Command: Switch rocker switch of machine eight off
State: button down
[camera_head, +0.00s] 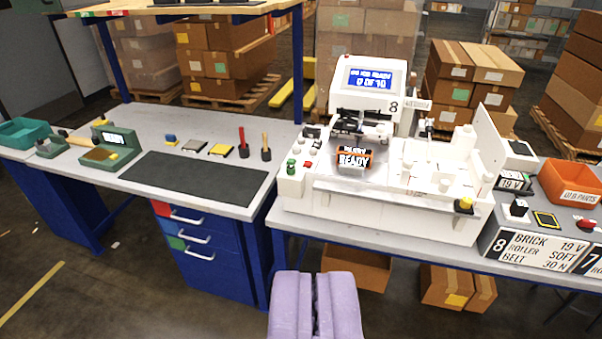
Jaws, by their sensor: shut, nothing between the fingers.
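My gripper (315,276), with pale purple fingers, is shut and empty at the bottom centre, in front of the bench and apart from the machine.
A red button (586,224) and an orange bin (572,182) are at the far right. The left bench holds a dark mat (195,180), a green device (110,150) and upright tools. Cardboard boxes (355,268) sit under the right bench. Floor in front is clear.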

aim_at(317, 143)
jog(key=i+l, duration=0.1)
jog(key=i, duration=1.3)
jog(key=i+l+u, duration=0.1)
jog(key=i, duration=0.6)
jog(key=i+l, duration=0.2)
jog(key=i, duration=0.5)
